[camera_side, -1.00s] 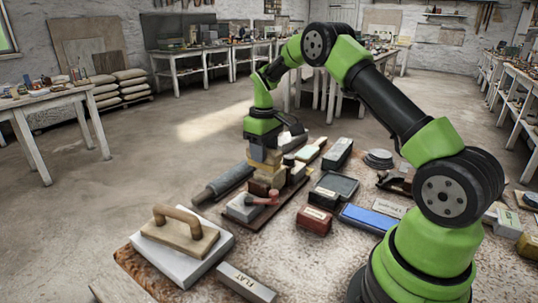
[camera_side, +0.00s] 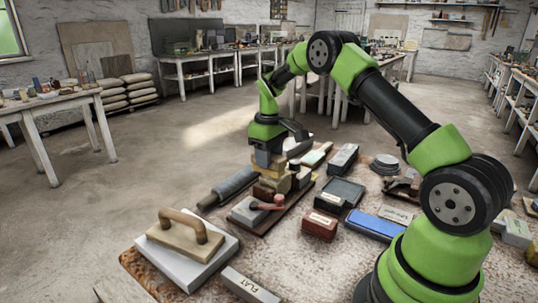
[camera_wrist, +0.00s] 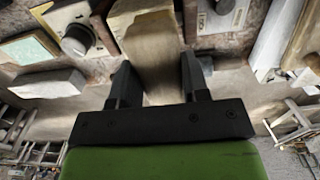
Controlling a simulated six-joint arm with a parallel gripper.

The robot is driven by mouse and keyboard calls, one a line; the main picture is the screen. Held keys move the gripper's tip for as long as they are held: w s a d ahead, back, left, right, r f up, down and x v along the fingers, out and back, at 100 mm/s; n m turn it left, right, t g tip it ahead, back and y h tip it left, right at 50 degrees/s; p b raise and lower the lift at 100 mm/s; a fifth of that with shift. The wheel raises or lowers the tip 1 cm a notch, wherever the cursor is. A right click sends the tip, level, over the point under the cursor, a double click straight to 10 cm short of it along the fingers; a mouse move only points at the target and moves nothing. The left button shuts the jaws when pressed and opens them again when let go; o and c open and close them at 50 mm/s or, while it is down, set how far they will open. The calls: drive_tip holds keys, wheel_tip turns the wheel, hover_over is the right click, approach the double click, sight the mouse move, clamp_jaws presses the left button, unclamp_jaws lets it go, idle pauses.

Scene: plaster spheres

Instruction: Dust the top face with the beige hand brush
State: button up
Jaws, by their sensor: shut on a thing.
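My gripper (camera_side: 268,158) points down over the work board in the side view. In the wrist view, my gripper's two dark fingers (camera_wrist: 155,82) stand on either side of a beige, block-like piece (camera_wrist: 147,35), which appears to be the hand brush. In the side view this beige hand brush (camera_side: 270,171) shows just under the fingers. A brownish block (camera_side: 266,189) is directly below it. I cannot tell whether they touch, and the bristles and the top face are hidden.
A wooden float (camera_side: 180,240) on a pale slab is at front left. A dark red box (camera_side: 319,225), a blue block (camera_side: 373,223) and a dark tray (camera_side: 346,192) crowd the right side.

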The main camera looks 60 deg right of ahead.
drive_tip(key=shift+f, duration=0.5)
drive_tip(key=shift+w, duration=1.15)
drive_tip(key=shift+s, duration=0.1)
drive_tip(key=shift+s, duration=2.15)
drive_tip(key=shift+w, duration=2.25)
